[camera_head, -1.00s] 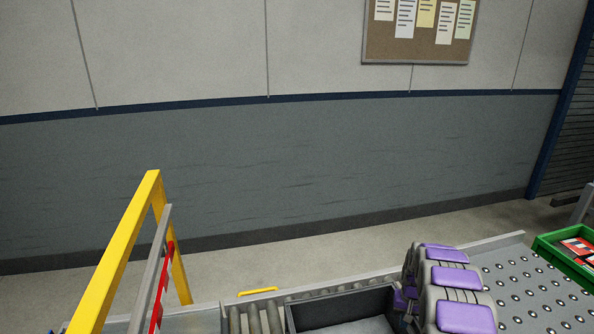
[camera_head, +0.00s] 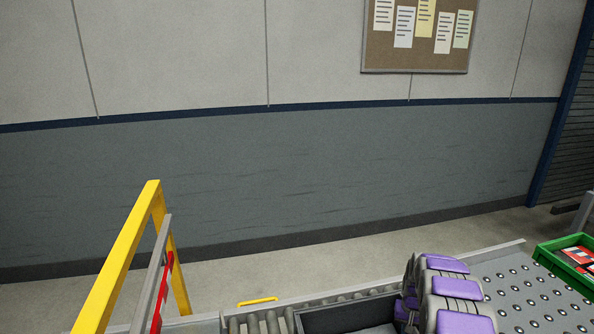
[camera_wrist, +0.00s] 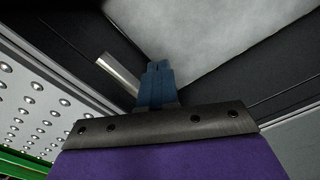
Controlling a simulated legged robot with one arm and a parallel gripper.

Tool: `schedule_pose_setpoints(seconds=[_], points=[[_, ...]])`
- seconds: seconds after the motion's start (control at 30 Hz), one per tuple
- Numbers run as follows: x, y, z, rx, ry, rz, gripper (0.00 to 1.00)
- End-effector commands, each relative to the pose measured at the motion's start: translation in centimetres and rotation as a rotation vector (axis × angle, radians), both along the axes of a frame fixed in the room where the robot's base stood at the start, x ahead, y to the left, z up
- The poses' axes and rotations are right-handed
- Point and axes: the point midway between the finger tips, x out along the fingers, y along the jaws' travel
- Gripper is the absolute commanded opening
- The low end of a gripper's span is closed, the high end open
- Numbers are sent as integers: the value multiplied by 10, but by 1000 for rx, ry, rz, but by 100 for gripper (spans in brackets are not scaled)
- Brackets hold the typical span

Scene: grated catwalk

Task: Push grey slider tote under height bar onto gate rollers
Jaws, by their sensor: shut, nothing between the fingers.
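The dark grey tote (camera_head: 352,316) shows at the bottom of the head view, partly cut off and partly hidden by my arm with its purple pads. The height bar (camera_head: 154,278), grey with red marks, hangs at the yellow frame (camera_head: 128,250) on the left. Grey gate rollers (camera_head: 258,322) lie between that frame and the tote. In the wrist view my gripper (camera_wrist: 157,68) has its blue fingers together and empty. The fingertips are over the tote's dark wall (camera_wrist: 190,22), beside its pale floor (camera_wrist: 225,40); I cannot tell whether they touch.
A ball-studded table (camera_head: 530,300) lies to the right, with a green tray (camera_head: 572,262) holding red and white items at its far edge. A yellow handle (camera_head: 258,301) shows behind the rollers. The floor toward the wall is clear.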

Motion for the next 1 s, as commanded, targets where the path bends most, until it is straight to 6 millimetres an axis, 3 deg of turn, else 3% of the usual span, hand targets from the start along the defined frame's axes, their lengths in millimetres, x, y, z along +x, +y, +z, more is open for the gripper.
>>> schedule_pose_setpoints(seconds=[0.2,0.57,1.0], points=[[-2,9,0,0,0,0,0],[-2,9,3,0,-1,0,0],[-1,8,41,-1,-5,0,0]])
